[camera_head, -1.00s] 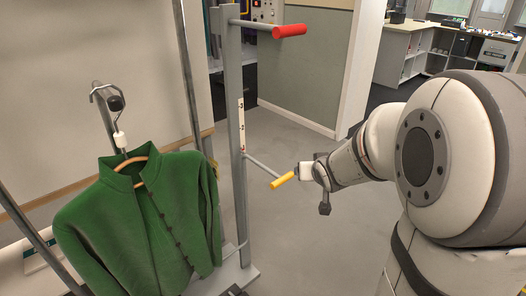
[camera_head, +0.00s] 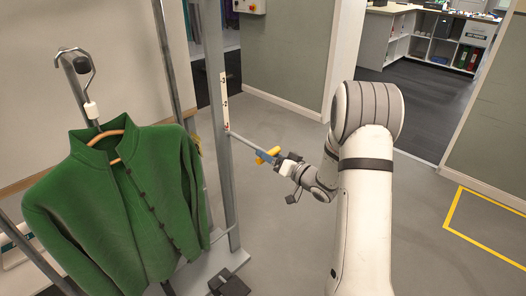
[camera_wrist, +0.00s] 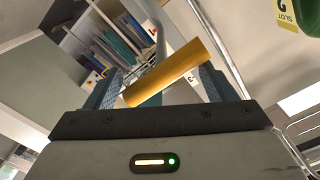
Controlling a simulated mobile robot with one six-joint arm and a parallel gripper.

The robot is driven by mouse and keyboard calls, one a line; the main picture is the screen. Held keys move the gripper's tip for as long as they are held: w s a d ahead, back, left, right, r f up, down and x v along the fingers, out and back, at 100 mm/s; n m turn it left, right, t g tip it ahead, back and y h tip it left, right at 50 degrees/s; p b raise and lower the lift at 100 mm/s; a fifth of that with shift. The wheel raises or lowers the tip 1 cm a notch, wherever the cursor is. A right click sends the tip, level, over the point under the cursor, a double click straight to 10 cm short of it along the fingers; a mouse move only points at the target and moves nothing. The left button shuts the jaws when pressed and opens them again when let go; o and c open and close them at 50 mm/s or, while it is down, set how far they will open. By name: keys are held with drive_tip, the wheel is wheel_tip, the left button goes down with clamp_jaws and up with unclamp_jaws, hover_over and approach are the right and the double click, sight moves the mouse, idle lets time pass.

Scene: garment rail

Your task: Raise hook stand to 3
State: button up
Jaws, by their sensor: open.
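The hook stand's grey post (camera_head: 215,115) stands left of centre in the head view, with a white marked scale (camera_head: 225,103) whose setting is too small to read. A thin rod (camera_head: 243,140) runs from the post to a yellow handle (camera_head: 267,155). My gripper (camera_head: 277,157) is at this handle. In the wrist view the yellow handle (camera_wrist: 165,73) lies slanted between the two spread fingers of my open gripper (camera_wrist: 160,85); I cannot tell whether they touch it. A green jacket (camera_head: 120,200) hangs on a wooden hanger from a metal hook (camera_head: 75,62).
The jacket and rail posts crowd the left side. A dark block (camera_head: 229,284) sits at the stand's grey base (camera_head: 205,265). The floor on the right is open, with yellow tape (camera_head: 452,210).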

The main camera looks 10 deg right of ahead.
drive_tip(key=x, duration=0.5)
